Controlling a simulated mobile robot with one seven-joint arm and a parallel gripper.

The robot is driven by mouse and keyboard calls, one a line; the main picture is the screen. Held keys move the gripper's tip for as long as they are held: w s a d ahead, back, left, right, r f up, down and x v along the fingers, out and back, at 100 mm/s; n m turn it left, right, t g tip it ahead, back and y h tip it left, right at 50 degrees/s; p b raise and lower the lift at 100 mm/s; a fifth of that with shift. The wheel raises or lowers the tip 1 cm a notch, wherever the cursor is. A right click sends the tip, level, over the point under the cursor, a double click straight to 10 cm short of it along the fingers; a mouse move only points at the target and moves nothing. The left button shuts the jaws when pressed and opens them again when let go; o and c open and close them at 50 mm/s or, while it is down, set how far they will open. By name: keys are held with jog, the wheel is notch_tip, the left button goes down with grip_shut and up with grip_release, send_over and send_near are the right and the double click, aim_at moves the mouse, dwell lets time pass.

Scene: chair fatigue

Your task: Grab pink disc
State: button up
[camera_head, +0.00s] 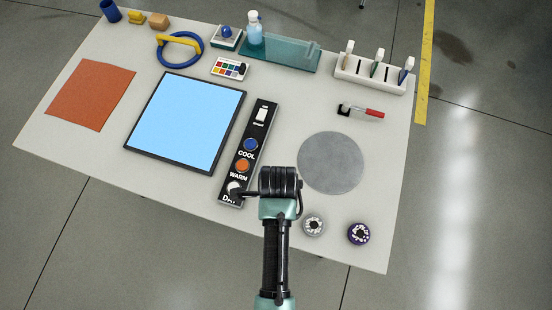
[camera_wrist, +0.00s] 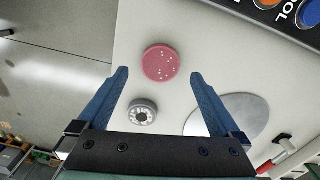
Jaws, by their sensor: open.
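The pink disc (camera_wrist: 160,62), with small white specks on its top, lies flat on the pale table in the wrist view. My gripper (camera_wrist: 158,78) is open and empty, and the disc shows between and just beyond its two blue fingertips. I cannot tell how high the fingers are above it. In the head view my gripper (camera_head: 280,182) is over the near part of the table. The pink disc does not show there; my arm seems to cover it.
A grey disc (camera_head: 314,225) lies close by and also shows in the wrist view (camera_wrist: 142,114). A dark purple disc (camera_head: 358,233) lies to its right. A round grey plate (camera_head: 330,163) and a black button panel (camera_head: 248,152) flank my gripper. The table's front edge is near.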

jog(key=shift+a+f, duration=0.1)
jog(key=shift+f, duration=1.45)
jog(key=c, duration=1.4)
jog(key=shift+r, duration=0.1)
jog(key=shift+c, duration=0.2)
